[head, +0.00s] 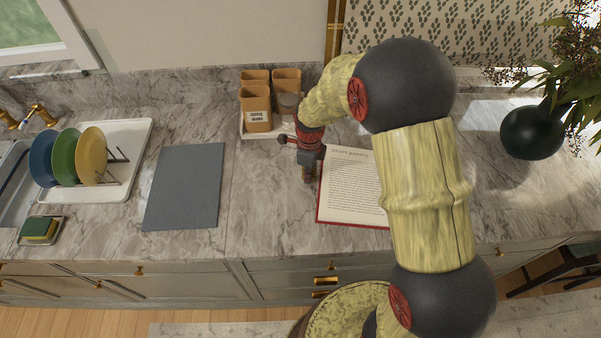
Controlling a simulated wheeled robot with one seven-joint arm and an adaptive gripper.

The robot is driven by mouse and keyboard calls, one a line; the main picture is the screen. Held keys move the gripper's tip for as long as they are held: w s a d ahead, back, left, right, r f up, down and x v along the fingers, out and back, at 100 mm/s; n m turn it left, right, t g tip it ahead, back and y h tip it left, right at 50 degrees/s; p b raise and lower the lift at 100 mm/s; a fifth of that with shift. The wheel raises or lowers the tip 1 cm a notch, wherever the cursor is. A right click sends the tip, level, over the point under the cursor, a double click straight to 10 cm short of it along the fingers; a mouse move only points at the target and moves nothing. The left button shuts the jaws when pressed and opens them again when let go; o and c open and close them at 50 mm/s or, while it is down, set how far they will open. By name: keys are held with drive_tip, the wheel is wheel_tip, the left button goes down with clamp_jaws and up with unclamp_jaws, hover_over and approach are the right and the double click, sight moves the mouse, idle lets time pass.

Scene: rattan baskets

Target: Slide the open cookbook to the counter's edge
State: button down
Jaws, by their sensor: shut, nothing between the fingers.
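The open cookbook (350,190) lies on the marble counter (262,200), with a printed page and a red cover edge showing. Its front edge lies a little back from the counter's front edge. My arm hides its right part. My gripper (308,176) is shut and empty, pointing down at the book's left side near its upper left corner. I cannot tell whether the fingertips touch the book.
A grey mat (185,187) lies to the left. A white dish rack (128,160) holds several coloured plates. Wooden canisters (257,108) stand behind my gripper. A dark round vase (531,132) with foliage stands at the right. Counter between mat and book is clear.

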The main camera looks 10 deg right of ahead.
sight(320, 180)
drive_tip(key=shift+s+d+f, duration=0.1)
drive_tip(key=shift+s+d, duration=0.1)
drive_tip(key=shift+d, duration=0.15)
drive_tip(key=shift+s+d, duration=0.4)
drive_tip(key=shift+d, duration=0.25)
drive_tip(key=shift+s+d, duration=0.35)
drive_tip(key=shift+d, duration=0.3)
drive_tip(key=shift+w, duration=0.1)
